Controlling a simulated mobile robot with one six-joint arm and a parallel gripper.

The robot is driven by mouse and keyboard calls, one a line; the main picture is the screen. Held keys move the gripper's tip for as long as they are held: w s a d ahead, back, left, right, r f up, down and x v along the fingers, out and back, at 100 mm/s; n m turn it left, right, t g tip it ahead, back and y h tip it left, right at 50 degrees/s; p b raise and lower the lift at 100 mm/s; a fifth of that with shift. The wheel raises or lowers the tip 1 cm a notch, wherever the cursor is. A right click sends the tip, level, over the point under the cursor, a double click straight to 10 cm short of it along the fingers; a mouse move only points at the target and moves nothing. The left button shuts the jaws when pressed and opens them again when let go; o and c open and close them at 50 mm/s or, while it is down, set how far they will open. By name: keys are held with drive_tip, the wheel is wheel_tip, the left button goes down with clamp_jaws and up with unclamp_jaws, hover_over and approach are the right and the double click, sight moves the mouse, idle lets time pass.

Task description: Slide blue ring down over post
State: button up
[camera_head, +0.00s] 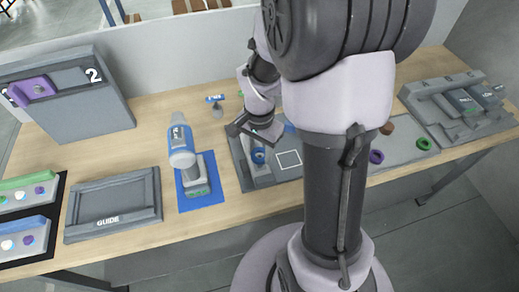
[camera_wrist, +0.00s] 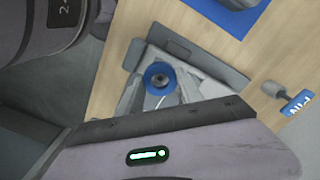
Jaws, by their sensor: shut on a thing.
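The blue ring (camera_wrist: 149,71) is in the middle of the wrist view, between the tips of my gripper (camera_wrist: 161,93). My gripper is shut on it. A dark round post top (camera_wrist: 160,81) shows inside the ring's opening. I cannot tell from above how far down the post the ring sits. In the head view the blue ring (camera_head: 258,155) is low over the left part of a grey fixture board (camera_head: 240,165), just below my gripper (camera_head: 260,143). The post's shaft is hidden there by the ring and my gripper.
A blue-and-white drill (camera_head: 182,145) stands on a blue mat (camera_head: 200,203) to the left. A grey GUIDE frame (camera_head: 113,204) lies further left. A tray to the right holds a purple ring (camera_head: 376,157) and a green ring (camera_head: 424,143). A small blue-tagged tool (camera_head: 216,108) stands behind the board.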

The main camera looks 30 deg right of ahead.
sight(259, 157)
drive_tip(key=shift+f, duration=0.25)
drive_tip(key=shift+f+b, duration=0.1)
drive_tip(key=shift+b, duration=0.2)
drive_tip(key=shift+f+b, duration=0.35)
drive_tip(key=shift+f, duration=0.1)
idle(0.4)
drive_tip(key=shift+f+b, duration=0.35)
drive_tip(key=shift+b, duration=0.05)
drive_tip(key=shift+f, duration=0.1)
drive_tip(key=shift+f+b, duration=0.35)
drive_tip(key=shift+b, duration=0.1)
drive_tip(key=shift+f, duration=0.1)
idle(0.5)
drive_tip(key=shift+f+b, duration=0.35)
drive_tip(key=shift+b, duration=0.1)
